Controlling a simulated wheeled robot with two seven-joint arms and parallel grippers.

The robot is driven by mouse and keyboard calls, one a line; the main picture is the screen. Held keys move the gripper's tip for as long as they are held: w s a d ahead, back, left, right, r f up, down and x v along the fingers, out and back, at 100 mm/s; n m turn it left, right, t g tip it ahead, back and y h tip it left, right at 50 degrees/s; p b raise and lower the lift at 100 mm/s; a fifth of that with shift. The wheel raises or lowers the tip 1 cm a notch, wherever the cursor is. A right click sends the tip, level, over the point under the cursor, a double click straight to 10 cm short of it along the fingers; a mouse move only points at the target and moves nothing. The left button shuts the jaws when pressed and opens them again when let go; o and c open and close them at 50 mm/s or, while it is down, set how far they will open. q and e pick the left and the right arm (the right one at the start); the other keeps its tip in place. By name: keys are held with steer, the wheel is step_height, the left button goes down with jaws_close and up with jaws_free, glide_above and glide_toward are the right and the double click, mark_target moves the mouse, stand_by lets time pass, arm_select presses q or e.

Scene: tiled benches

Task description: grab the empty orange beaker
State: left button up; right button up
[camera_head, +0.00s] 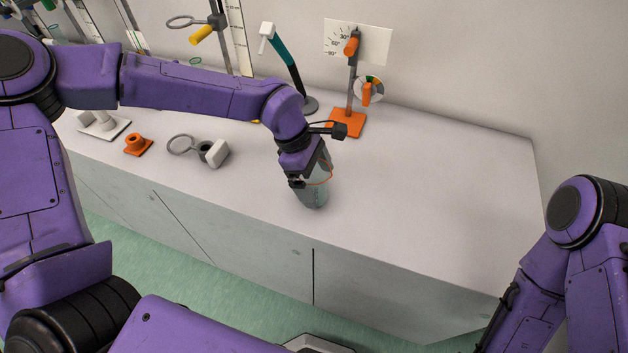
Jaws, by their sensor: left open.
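A clear beaker with an orange rim line (316,196) stands upright on the white bench, near the front edge. It looks empty, though its upper part is largely hidden. My left gripper (311,178) reaches in from the left and points down over the beaker. Its jaws are open around or just beside the upper part; I cannot tell whether they touch it. My right arm shows at the lower right, but its gripper is out of view.
An orange-based stand (347,123) with an angle dial is behind the gripper. A ring clamp (212,152) and a small orange piece (137,144) lie to the left. The right side of the bench (440,175) is clear.

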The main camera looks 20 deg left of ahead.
arm_select(q)
steer(key=c, duration=1.1)
steer(key=shift+d, duration=0.1)
